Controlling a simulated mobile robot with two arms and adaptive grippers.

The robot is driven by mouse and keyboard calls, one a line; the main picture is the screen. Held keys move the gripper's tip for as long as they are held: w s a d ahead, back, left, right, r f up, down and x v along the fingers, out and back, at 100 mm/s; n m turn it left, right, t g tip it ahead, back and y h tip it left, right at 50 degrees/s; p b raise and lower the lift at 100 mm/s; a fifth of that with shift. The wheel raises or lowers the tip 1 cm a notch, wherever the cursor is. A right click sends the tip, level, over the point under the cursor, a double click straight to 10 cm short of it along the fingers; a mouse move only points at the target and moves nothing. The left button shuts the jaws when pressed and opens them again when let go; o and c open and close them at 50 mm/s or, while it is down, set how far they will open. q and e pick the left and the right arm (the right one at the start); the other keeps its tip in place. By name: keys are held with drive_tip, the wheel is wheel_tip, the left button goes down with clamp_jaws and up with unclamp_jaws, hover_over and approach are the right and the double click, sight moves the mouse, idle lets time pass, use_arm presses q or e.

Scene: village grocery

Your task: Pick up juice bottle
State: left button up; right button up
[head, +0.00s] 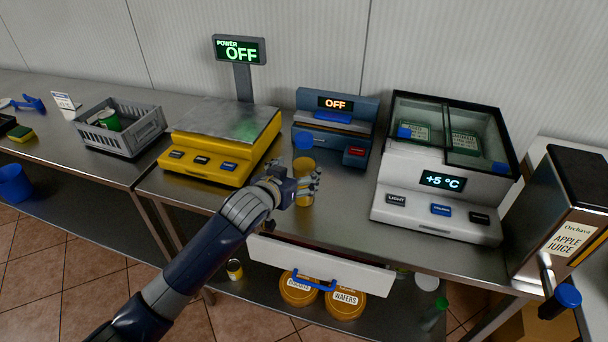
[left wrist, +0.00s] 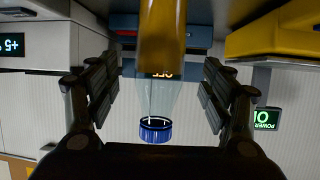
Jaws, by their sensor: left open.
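The juice bottle (head: 303,166) is clear, with amber juice and a blue cap. It stands upright on the metal counter between the yellow scale and the white cooling case. My left gripper (head: 307,187) is at the bottle's side, with its fingers at mid-height. In the left wrist view, which is upside down, the bottle (left wrist: 161,45) is between the two open fingers (left wrist: 158,95), with a gap on each side. The blue cap (left wrist: 155,129) points down there. My right gripper is in no view.
The yellow scale (head: 201,169) stands left of the bottle. A blue sealing device (head: 357,130) is close behind it. The white cooling case (head: 431,204) stands to the right. A drawer (head: 360,277) with a blue handle is pulled out below the counter. An apple juice dispenser (head: 560,200) stands far right.

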use_arm(q)
drive_tip(key=shift+w+d+f, duration=0.1)
drive_tip(key=shift+w+d, duration=0.1)
drive_tip(key=shift+w, duration=0.1)
drive_tip(key=p+x, duration=0.1)
drive_tip(key=x, duration=0.2)
drive_tip(key=shift+w+d+f, duration=0.1)
drive_tip(key=shift+w+f, duration=0.15)
drive_tip(key=shift+w, duration=0.05)
drive_tip(key=shift+w+d+f, duration=0.15)
drive_tip(key=shift+w, duration=0.2)
drive_tip(key=shift+c, duration=0.3)
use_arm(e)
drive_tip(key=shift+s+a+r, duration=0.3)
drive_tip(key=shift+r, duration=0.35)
use_arm(q)
drive_tip(key=c, duration=1.4)
drive_tip(key=shift+c, duration=0.2)
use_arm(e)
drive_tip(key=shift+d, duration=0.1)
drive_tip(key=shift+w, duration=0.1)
